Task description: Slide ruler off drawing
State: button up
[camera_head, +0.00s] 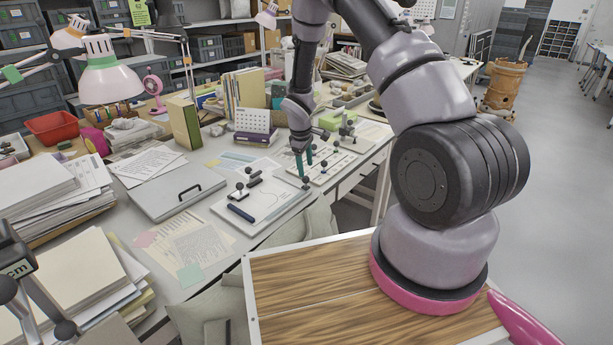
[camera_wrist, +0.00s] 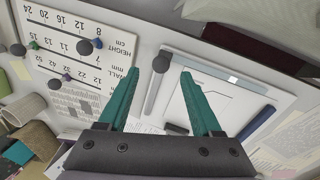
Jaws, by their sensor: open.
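A white board with the drawing sheet (camera_wrist: 222,88) on it lies on the desk; the board also shows in the head view (camera_head: 270,207). A narrow grey strip with a dark round knob, which looks like the ruler (camera_wrist: 153,92), lies along one edge of that board in the wrist view. My gripper (camera_wrist: 159,73) has its two teal fingers apart, one on each side of the strip, with the knob between the tips. Whether the fingers touch it is unclear. In the head view my gripper (camera_head: 304,162) points down near the board's far right corner, beside a knob.
A height and wall-thickness chart (camera_wrist: 75,50) with dark knobs lies beside the board. A dark blue bar (camera_head: 241,213) and small black knobbed pieces (camera_head: 253,172) are on the board. A grey case (camera_head: 177,190), loose papers (camera_head: 192,243) and a purple box (camera_head: 256,138) stand around it.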

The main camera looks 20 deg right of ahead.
jog(key=shift+s+a+r, duration=0.1)
jog(key=shift+s+r, duration=0.05)
jog(key=shift+r, duration=0.75)
jog(key=shift+s+a+r, duration=0.1)
jog(key=shift+r, duration=0.75)
jog(key=s+d+r+m+t, duration=0.1)
jog(key=s+r+m, duration=0.25)
jog(key=r, duration=0.95)
jog(key=s+d+r+m+t, duration=0.1)
jog(key=s+d+r+m, duration=0.2)
jog(key=r, duration=1.1)
jog(key=s+a+r+m+t+y, duration=0.1)
jog(key=s+r+m, duration=0.1)
jog(key=s+r, duration=0.3)
jog(key=s+a+r+m+t+y, duration=0.1)
jog(key=s+r, duration=0.3)
jog(key=s, duration=0.7)
jog(key=s+r+m+t+y, duration=0.1)
jog(key=s+r+m, duration=0.3)
jog(key=s, duration=0.5)
jog(key=shift+a+r+t, duration=0.3)
jog(key=shift+a+r, duration=0.1)
jog(key=shift+r, duration=0.4)
